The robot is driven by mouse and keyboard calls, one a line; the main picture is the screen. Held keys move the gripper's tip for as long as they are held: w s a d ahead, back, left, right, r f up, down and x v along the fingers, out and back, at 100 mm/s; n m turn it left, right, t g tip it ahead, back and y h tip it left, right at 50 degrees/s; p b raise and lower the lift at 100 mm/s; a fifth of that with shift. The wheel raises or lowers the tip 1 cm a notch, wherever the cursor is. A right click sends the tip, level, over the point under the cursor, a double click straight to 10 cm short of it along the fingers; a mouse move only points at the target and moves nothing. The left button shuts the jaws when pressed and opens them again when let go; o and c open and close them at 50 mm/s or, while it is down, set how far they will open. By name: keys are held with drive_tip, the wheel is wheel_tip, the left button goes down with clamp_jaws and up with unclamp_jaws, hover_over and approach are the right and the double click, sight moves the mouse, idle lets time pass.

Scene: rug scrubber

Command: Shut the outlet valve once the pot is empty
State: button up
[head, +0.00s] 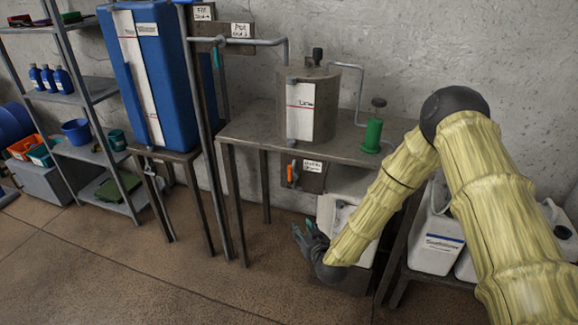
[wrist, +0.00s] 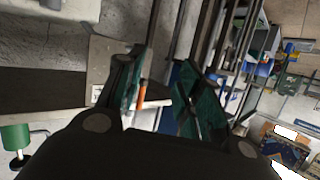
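The pot (head: 322,110) is a grey metal cylinder on a metal table, with a white gauge strip (head: 300,108) bearing a red line. Its lid is on, so its contents are hidden. Below the tabletop hangs an outlet valve with an orange lever (head: 291,171), pointing roughly downward, beside a labelled plate. My gripper (head: 307,236) is low in front of the table, below and slightly right of the lever, apart from it. In the wrist view, my gripper (wrist: 165,85) has its teal-padded fingers spread and empty; the orange lever (wrist: 141,94) shows beyond, near the left finger.
A blue tank (head: 155,70) on a stand is left of the table (head: 240,130). A green cylinder (head: 372,135) stands on the table's right. White canisters (head: 437,240) sit at right. Shelves (head: 85,90) fill the far left. Floor in front is clear.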

sight(291, 169)
drive_tip(key=w+a+r+t, duration=0.2)
drive_tip(key=w+r+t, duration=0.2)
drive_tip(key=w+r, duration=0.6)
drive_tip(key=p+x, duration=0.1)
drive_tip(key=x, duration=0.2)
drive_tip(key=p+x, duration=0.1)
drive_tip(key=x, duration=0.2)
drive_tip(key=r+p+x, duration=0.1)
drive_tip(key=x, duration=0.2)
drive_tip(key=shift+w, duration=0.25)
clamp_jaws()
